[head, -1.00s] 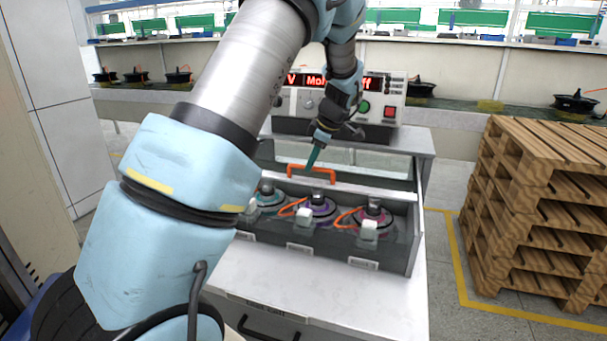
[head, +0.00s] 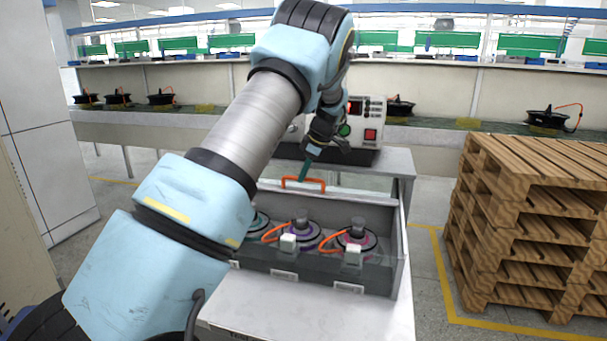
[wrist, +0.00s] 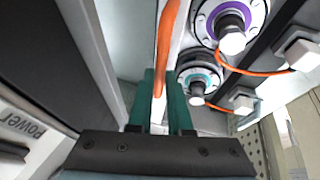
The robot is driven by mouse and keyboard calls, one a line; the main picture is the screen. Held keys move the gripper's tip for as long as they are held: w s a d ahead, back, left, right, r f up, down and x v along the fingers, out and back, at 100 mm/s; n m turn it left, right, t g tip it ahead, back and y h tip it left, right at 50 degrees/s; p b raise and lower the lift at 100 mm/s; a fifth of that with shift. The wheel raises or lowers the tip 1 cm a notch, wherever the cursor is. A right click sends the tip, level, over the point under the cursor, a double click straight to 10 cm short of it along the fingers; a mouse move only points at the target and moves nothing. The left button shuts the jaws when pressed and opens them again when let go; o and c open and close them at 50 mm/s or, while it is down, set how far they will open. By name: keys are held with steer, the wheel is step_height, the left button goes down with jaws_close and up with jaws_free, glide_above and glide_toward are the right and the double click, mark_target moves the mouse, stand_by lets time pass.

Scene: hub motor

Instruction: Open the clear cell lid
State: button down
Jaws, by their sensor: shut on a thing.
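The clear cell lid (head: 352,188) belongs to the grey cell box and carries an orange handle (head: 303,184). My gripper (head: 304,174) is shut on that handle, above the back part of the box. In the wrist view the handle (wrist: 168,45) runs between the green fingers (wrist: 161,98). The box (head: 325,270) holds round motors with orange cables, among them a purple-ringed one (head: 302,232) and a pink-ringed one (head: 355,237). My arm hides the box's left end. The clear panel is faint, so its exact angle is hard to tell.
A control unit (head: 370,136) with red and green buttons stands behind the box. Stacked wooden pallets (head: 530,220) stand to the right, with free floor between them and the white cabinet (head: 320,315). A long bench (head: 225,125) runs behind.

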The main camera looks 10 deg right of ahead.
steer(key=c, duration=0.8)
jaws_free()
steer(key=shift+c, duration=0.2)
steer(key=b+v, duration=0.2)
steer(key=v, duration=0.9)
steer(key=shift+a+f, duration=0.1)
steer(key=shift+a, duration=0.05)
steer(key=s+a+f+m+g+h, duration=0.1)
steer(key=s+a+f+m, duration=0.2)
steer(key=a, duration=0.5)
steer(key=s+a+f+m+g+h, duration=0.1)
steer(key=s+a+f+m, duration=0.15)
steer(key=a, duration=0.65)
steer(key=s+a+f+m, duration=0.2)
steer(key=s+a, duration=0.2)
steer(key=s, duration=0.3)
steer(key=s+a+f+m, duration=0.2)
steer(key=s+a+m, duration=0.1)
steer(key=s, duration=0.5)
steer(key=s+a+f+m+h, duration=0.1)
steer(key=s+a+f+m, duration=0.1)
steer(key=s+a, duration=0.3)
steer(key=s+m, duration=0.1)
steer(key=s, duration=0.1)
steer(key=shift+s, duration=0.3)
